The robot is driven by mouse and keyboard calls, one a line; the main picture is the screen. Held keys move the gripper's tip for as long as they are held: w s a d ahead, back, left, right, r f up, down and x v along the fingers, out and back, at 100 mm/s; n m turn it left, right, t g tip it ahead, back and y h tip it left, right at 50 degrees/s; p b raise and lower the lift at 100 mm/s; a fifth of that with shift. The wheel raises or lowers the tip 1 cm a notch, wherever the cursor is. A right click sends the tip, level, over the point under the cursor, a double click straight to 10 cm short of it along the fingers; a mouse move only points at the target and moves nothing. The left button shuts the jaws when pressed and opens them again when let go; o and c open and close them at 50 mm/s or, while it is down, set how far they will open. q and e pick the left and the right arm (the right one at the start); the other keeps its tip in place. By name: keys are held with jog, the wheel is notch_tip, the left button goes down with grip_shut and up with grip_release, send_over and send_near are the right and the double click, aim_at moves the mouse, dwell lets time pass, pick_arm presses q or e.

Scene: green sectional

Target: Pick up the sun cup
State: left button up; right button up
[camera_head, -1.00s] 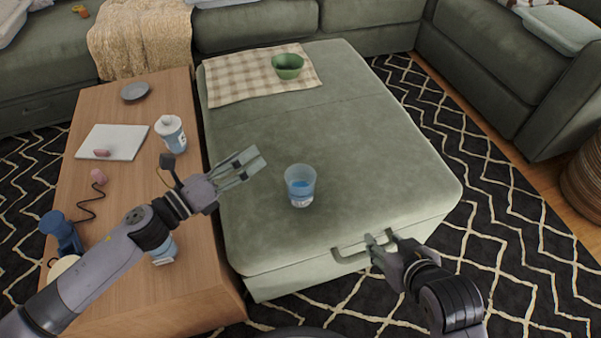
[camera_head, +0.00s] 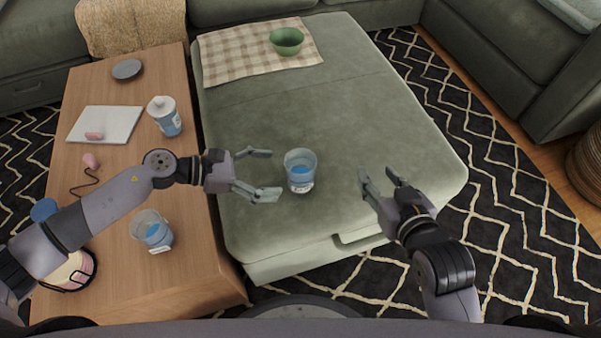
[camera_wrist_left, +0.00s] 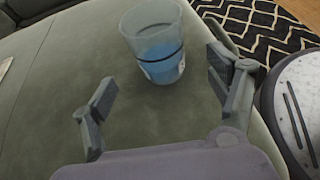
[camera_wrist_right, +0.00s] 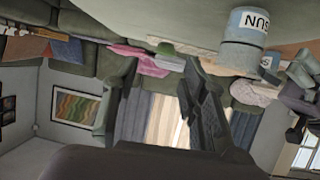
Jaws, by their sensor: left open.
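The sun cup (camera_head: 300,172) is a clear cup with a blue lower part, upright on the green ottoman. Its label reads SUN in the right wrist view (camera_wrist_right: 243,28), which is upside down. My left gripper (camera_head: 272,174) is open just left of the cup, its fingers pointing at it. In the left wrist view the cup (camera_wrist_left: 153,45) stands beyond the fingertips, toward the right finger, with nothing between the fingers. My right gripper (camera_head: 378,172) is open and empty, to the right of the cup over the ottoman's front right part.
A similar blue cup (camera_head: 152,232) stands on the wooden table (camera_head: 190,275), below my left arm. A green bowl (camera_head: 287,41) sits on a checked cloth (camera_head: 228,55) at the ottoman's back. The ottoman's middle (camera_head: 330,110) is clear.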

aim_at(295, 174)
pick_arm(q)
jog(key=shift+x, duration=1.05)
jog(key=shift+b+x, duration=0.4)
jog(key=shift+x, duration=1.95)
pick_arm(e)
jog(key=r, duration=0.1)
jog(key=w+r+t, duration=0.1)
jog(key=a+r+t, duration=0.1)
jog(key=shift+w+r+y, duration=0.25)
jog(key=shift+w+y, duration=0.05)
jog(key=shift+w, duration=0.1)
pick_arm(q)
jog(key=shift+c, duration=0.4)
jog(key=c, duration=1.3)
jog(key=shift+o, duration=0.2)
jog(key=shift+r, duration=0.15)
